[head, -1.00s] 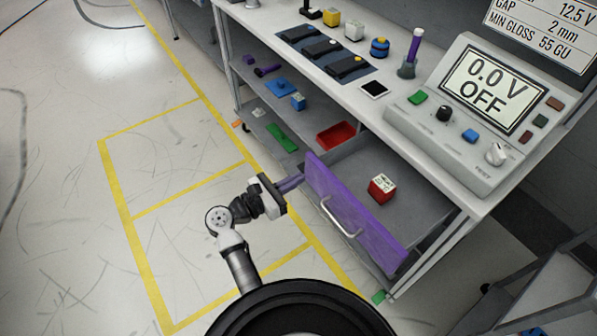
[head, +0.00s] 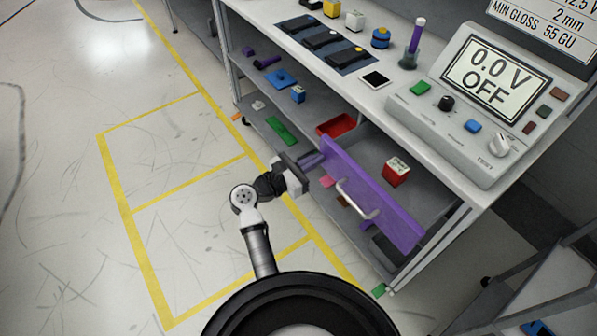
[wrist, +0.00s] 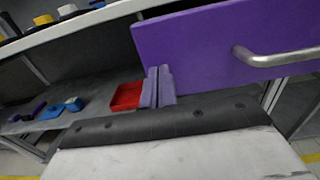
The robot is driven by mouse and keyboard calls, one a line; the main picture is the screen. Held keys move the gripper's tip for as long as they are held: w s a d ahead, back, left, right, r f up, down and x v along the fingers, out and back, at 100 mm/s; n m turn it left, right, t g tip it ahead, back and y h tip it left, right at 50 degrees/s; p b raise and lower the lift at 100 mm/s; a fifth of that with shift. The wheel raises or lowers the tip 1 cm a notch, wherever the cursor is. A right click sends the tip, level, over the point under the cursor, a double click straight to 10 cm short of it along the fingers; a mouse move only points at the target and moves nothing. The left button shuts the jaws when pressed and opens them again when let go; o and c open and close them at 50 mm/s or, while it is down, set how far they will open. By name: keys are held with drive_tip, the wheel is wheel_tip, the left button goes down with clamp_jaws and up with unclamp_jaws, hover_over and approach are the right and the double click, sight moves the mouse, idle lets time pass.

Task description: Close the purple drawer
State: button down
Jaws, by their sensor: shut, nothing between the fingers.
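The purple drawer front (head: 372,193) with its silver handle (head: 357,200) stands out a little from the workbench, still partly open. A red box with a white top (head: 397,172) sits inside the drawer behind the front. My gripper (head: 322,158) is shut and empty, its fingertips at the left end of the drawer front. In the wrist view the drawer front (wrist: 210,45) fills the upper right, and the closed fingers (wrist: 158,86) overlap its lower left corner. They look touching or very near, but I cannot tell exact contact.
The workbench top (head: 400,92) carries a meter (head: 480,90) and several small items. Lower shelves hold a red tray (head: 337,125), a green piece (head: 281,131) and blue parts. A cart stands at the lower right. The floor at the left is clear.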

sight(353, 148)
drive_tip(key=b+x, duration=0.3)
drive_tip(key=x, duration=1.1)
drive_tip(key=shift+f, duration=0.1)
drive_tip(key=shift+w+d, duration=0.3)
drive_tip(key=shift+d, duration=0.1)
drive_tip(key=shift+r, duration=0.2)
drive_tip(key=shift+d+r, duration=0.1)
drive_tip(key=shift+d, duration=0.05)
